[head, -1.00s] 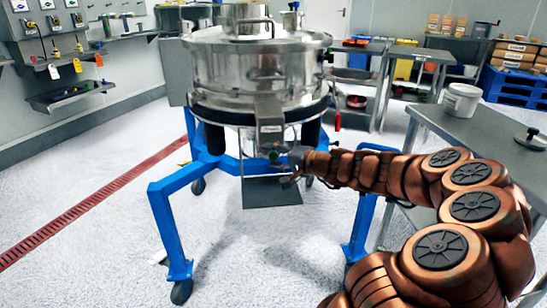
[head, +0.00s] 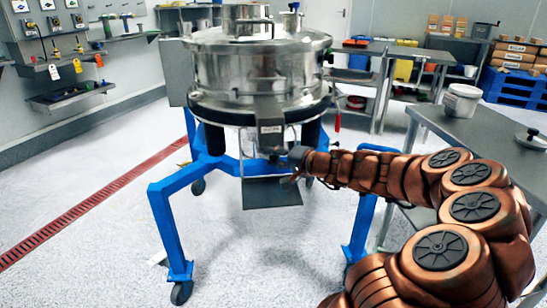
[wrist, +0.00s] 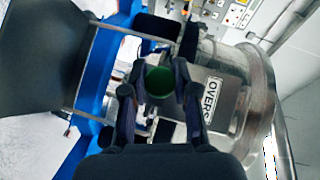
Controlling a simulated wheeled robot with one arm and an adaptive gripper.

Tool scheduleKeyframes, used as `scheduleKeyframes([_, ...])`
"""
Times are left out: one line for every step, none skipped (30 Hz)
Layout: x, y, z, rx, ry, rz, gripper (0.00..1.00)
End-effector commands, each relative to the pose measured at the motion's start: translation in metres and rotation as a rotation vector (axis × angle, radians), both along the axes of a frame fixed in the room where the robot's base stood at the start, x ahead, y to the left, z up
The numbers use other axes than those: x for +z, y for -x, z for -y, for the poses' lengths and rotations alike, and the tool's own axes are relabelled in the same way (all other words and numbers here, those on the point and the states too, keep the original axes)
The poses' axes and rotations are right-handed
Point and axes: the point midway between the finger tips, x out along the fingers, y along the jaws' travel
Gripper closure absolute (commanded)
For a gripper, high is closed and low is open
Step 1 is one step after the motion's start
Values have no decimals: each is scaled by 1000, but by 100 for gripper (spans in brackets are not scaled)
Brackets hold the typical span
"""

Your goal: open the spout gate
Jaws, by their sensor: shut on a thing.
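The steel sifter drum (head: 255,75) stands on a blue frame (head: 165,225). Its front spout (head: 270,112) carries a label that reads OVERS in the wrist view (wrist: 211,100). A round green knob (wrist: 160,82) sits at the spout. My gripper (wrist: 159,76) is shut on the green knob, with one finger on each side of it. In the head view my gripper (head: 281,158) is just below the spout, small and dark, and the knob is hard to make out there. The gate plate itself cannot be told apart.
A dark grey plate (head: 272,194) hangs below the spout, close to my gripper. A steel table (head: 480,128) with a white tub (head: 462,103) stands at the right. A red floor drain (head: 95,205) runs at the left, with clear floor around it.

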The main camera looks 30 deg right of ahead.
Motion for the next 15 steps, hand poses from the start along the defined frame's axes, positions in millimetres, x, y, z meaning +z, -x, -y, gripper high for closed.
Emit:
scheduleKeyframes([0, 0, 0, 0, 0, 0, 100])
scheduleKeyframes([0, 0, 0, 0, 0, 0, 100])
scheduleKeyframes([0, 0, 0, 0, 0, 0, 100])
scheduleKeyframes([0, 0, 0, 0, 0, 0, 100])
scheduleKeyframes([0, 0, 0, 0, 0, 0, 100])
scheduleKeyframes([0, 1, 0, 0, 0, 0, 100])
scheduleKeyframes([-1, 2, -1, 0, 0, 0, 100])
scheduleKeyframes([-1, 4, -2, 0, 0, 1, 100])
scheduleKeyframes([-1, 7, -3, 0, 1, 1, 100])
scheduleKeyframes([-1, 9, -4, 1, 0, 2, 100])
scheduleKeyframes([-1, 13, -6, 1, 0, 3, 100])
scheduleKeyframes([-2, 17, -9, 2, -1, 4, 100])
scheduleKeyframes([-2, 20, -11, 2, -2, 4, 100])
scheduleKeyframes([-2, 24, -12, 2, -1, 4, 100])
scheduleKeyframes([-2, 28, -14, 1, -2, 3, 100])
